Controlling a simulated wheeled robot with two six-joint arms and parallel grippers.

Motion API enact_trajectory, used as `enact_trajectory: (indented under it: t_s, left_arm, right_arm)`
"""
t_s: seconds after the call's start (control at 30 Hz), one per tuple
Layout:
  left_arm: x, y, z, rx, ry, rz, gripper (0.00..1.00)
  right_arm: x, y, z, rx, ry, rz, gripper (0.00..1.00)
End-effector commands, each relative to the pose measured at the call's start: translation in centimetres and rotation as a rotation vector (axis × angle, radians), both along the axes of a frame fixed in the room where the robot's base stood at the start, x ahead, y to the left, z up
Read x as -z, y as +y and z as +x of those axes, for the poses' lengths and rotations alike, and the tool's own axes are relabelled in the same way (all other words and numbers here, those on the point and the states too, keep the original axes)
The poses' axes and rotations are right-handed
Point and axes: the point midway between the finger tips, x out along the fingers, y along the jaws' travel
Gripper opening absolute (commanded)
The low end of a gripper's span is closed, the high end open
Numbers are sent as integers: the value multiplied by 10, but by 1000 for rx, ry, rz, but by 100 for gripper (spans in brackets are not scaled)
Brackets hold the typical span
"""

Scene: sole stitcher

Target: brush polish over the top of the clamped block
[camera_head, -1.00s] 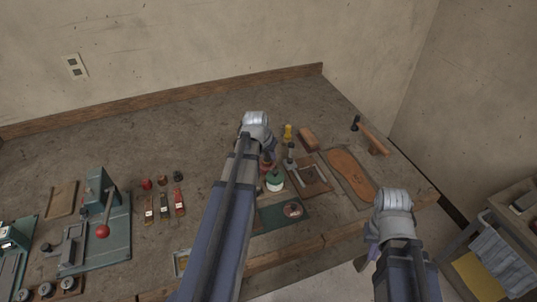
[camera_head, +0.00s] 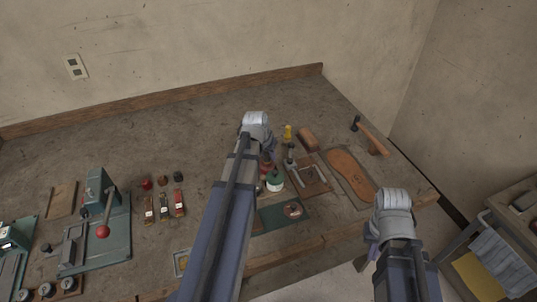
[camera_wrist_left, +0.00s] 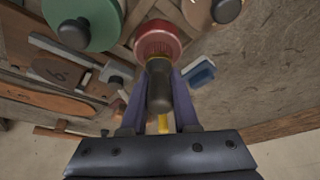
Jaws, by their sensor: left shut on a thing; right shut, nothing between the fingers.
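In the left wrist view my left gripper (camera_wrist_left: 160,85) is shut on the dark upright handle (camera_wrist_left: 160,98) of a round red piece (camera_wrist_left: 158,45). In the head view the red piece (camera_head: 265,168) shows only partly beside my left arm, against the green pot (camera_head: 274,181). The pot, with its dark knob, also shows in the left wrist view (camera_wrist_left: 98,22). I cannot tell which thing is the clamped block, nor see a brush clearly. My right gripper (camera_head: 373,250) hangs off the bench's front edge, mostly hidden by its wrist; it is shut and empty.
A board with a metal clamp (camera_head: 308,175), a brown block (camera_head: 308,138), a yellow bottle (camera_head: 287,131), a sole on a board (camera_head: 350,174) and a hammer (camera_head: 372,137) lie right of my left arm. A green press (camera_head: 103,225) stands left. The rear bench is clear.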

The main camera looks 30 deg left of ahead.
Motion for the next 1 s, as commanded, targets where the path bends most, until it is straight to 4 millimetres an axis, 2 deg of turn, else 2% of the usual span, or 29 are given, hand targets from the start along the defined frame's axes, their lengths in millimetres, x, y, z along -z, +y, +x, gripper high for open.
enact_trajectory:
  t_s: [0.8, 1.0]
  left_arm:
    - [-65, 0, 1, 0, -3, 1, 0]
    - [-69, 0, 1, 0, -3, 1, 0]
  right_arm:
    - [-65, 0, 0, 0, 0, 0, 0]
    - [-69, 0, 0, -1, 0, 0, 0]
